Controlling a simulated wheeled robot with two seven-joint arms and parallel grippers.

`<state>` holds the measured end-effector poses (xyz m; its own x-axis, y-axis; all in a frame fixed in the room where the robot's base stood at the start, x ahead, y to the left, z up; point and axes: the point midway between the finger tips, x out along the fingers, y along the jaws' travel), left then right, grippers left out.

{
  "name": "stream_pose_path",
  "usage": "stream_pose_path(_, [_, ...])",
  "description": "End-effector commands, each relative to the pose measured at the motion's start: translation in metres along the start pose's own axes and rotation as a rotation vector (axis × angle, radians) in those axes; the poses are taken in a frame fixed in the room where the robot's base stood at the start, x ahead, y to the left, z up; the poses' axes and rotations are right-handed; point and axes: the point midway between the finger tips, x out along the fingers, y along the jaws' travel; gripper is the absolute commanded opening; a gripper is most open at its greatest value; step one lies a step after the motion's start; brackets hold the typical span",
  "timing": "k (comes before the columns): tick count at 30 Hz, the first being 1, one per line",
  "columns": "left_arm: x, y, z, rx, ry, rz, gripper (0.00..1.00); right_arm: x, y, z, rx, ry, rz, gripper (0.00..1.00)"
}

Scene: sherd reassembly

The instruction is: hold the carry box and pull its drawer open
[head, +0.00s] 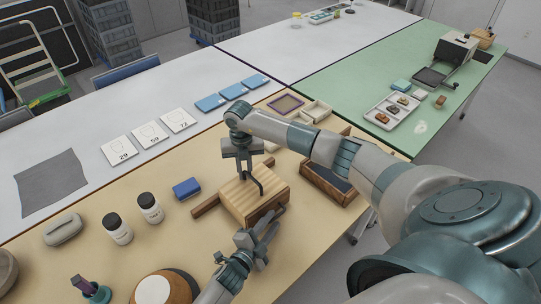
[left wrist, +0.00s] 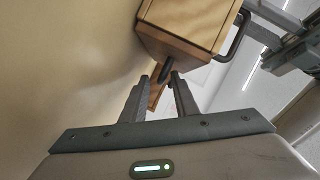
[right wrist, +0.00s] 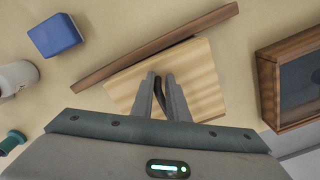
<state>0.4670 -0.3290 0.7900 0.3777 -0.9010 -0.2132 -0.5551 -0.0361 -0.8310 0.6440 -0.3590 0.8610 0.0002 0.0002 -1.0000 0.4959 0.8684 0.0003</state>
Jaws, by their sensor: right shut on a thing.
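The carry box (head: 250,203) is a light wooden box standing on the beige table, with a dark arched handle on top. My right gripper (head: 245,177) is over the box and shut on the handle (right wrist: 160,92). My left gripper (head: 273,220) is at the box's near right side, its fingers apart. In the left wrist view a dark knob (left wrist: 167,68) sticks out of the box face (left wrist: 180,42), at the tips of the left fingers (left wrist: 160,82). The fingers do not visibly close on it. The drawer's edges cannot be made out.
A brown wooden bar (right wrist: 110,65) lies along the box's far side. A dark-topped wooden tray (head: 328,180) is to the right. A blue block (head: 187,188), two white jars (head: 150,209) and a round wooden-rimmed piece (head: 160,290) are to the left and front.

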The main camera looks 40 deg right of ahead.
Motion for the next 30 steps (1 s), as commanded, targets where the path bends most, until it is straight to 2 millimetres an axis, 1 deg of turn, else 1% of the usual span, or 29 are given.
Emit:
stream_pose_path(2, [0.0,0.0,0.0,0.0,0.0,0.0,0.27,-0.002,0.001,0.002,0.003,-0.005,0.004,0.0])
stream_pose_path(3, [0.0,0.0,0.0,0.0,0.0,0.0,0.25,-0.002,0.001,0.002,0.003,-0.005,0.004,0.0])
stream_pose_path(5, [0.0,0.0,0.0,0.0,0.0,0.0,0.1,-0.002,0.001,0.002,0.003,-0.005,0.004,0.0])
stream_pose_path(6, [0.0,0.0,0.0,0.0,0.0,0.0,0.01,-0.002,0.001,0.002,0.003,-0.005,0.004,0.0])
stream_pose_path(13, [-0.001,0.002,-0.001,-0.002,-0.001,0.002,0.0,-0.002,0.001,0.002,0.002,-0.005,0.004,0.0])
stream_pose_path(16, [-0.003,0.008,-0.007,-0.004,0.0,0.003,0.0,-0.002,0.001,0.002,0.002,-0.004,0.004,0.0])
stream_pose_path(20, [-0.01,0.021,-0.024,-0.007,0.002,0.004,0.0,-0.002,0.001,0.002,0.002,-0.004,0.004,0.0])
stream_pose_path(27, [-0.027,0.051,-0.063,-0.007,-0.001,0.006,0.0,-0.002,0.001,0.002,0.002,-0.005,0.004,0.0])
stream_pose_path(30, [-0.031,0.057,-0.072,-0.005,-0.002,0.005,0.0,-0.002,0.001,0.002,0.002,-0.004,0.004,0.0])
